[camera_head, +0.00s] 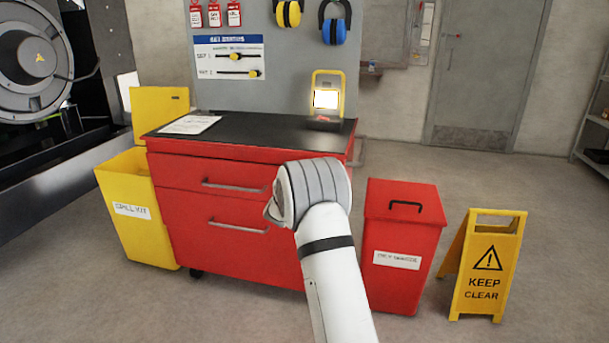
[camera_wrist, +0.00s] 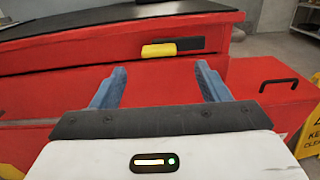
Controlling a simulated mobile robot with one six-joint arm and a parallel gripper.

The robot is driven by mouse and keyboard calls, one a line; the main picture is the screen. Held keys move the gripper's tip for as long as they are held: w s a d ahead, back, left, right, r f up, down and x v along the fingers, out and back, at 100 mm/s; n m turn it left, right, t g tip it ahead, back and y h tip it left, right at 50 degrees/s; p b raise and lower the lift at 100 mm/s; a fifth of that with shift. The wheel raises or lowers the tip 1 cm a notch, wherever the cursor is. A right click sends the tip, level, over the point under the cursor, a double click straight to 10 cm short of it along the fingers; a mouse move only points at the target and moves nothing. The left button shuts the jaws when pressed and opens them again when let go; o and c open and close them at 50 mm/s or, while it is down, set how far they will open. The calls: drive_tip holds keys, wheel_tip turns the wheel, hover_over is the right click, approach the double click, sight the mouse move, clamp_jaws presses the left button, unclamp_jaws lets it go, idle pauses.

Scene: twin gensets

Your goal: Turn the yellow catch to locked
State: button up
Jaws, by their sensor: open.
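The yellow catch (camera_wrist: 158,50) lies level across the left part of a dark plate (camera_wrist: 191,44) on the red cabinet, just below its worktop. My gripper (camera_wrist: 160,72) is open, with two blue fingers spread apart and nothing between them. In the wrist view the catch shows above and beyond the gap between the fingertips, apart from both. In the head view my arm covers part of the red cabinet (camera_head: 245,257); the catch and my fingers are not visible there.
A red lidded bin (camera_head: 400,250) stands right of the cabinet, with a yellow floor sign (camera_head: 487,262) beside it. A yellow spill-kit bin (camera_head: 138,215) is on the left. The black worktop (camera_head: 260,133) holds a paper and a lit work lamp (camera_head: 326,98).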

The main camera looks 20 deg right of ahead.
drive_tip(key=x, duration=0.7)
drive_tip(key=shift+w, duration=0.35)
drive_tip(key=shift+d, duration=0.15)
drive_tip(key=shift+c, duration=0.2)
drive_tip(key=c, duration=1.3)
drive_tip(key=shift+c, duration=0.2)
